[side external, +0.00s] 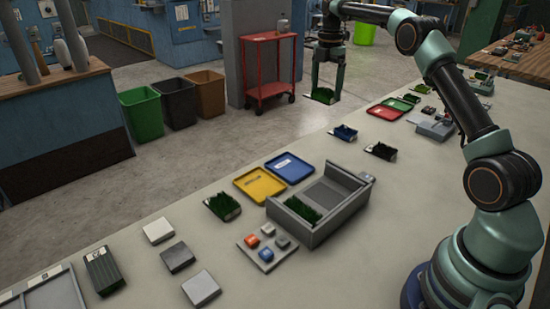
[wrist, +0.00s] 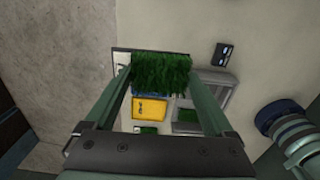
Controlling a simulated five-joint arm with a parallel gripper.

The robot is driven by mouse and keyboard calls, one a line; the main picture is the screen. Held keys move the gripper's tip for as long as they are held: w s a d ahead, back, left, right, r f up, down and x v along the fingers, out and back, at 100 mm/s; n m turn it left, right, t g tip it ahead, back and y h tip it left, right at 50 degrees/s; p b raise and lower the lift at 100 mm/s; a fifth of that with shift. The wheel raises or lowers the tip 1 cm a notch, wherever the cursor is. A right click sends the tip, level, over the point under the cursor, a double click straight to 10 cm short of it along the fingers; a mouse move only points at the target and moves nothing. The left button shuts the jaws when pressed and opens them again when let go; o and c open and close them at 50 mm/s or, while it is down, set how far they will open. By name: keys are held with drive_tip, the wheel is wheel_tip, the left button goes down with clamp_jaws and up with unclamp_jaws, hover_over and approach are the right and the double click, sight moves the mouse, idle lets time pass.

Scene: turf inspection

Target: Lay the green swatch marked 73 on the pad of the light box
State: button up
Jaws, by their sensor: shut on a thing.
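My gripper (side external: 325,84) is at the far end of my arm, high over the far side of the bench. It is shut on a green grass-like swatch (side external: 322,96), which also shows between the fingers in the wrist view (wrist: 160,72). I cannot read a number on it. A grey open-topped box (side external: 332,227), which I take to be the light box, stands mid-bench with a flat grey pad (side external: 325,195) inside. A strip of green turf lies at the near-left end inside it. The gripper is well away from this box.
A yellow tray (side external: 247,195) and a blue tray (side external: 304,174) lie left of and behind the box. Another turf swatch (side external: 220,206) lies left of it. A block with coloured buttons (side external: 252,242) is in front. Grey square blocks (side external: 178,257) sit at the near left.

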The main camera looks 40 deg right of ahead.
drive_tip(key=shift+s+a+r, duration=0.15)
drive_tip(key=shift+a+r, duration=0.15)
drive_tip(key=shift+r, duration=0.05)
drive_tip(key=s+a+r, duration=0.2)
drive_tip(key=s+a, duration=0.4)
drive_tip(key=a, duration=0.1)
hover_over(331, 200)
drive_tip(key=f, duration=0.2)
wheel_tip(331, 200, down, 20)
drive_tip(key=shift+r, duration=0.2)
drive_tip(key=shift+f, duration=0.15)
drive_tip(key=o, duration=1.1)
drive_tip(key=shift+o, duration=0.2)
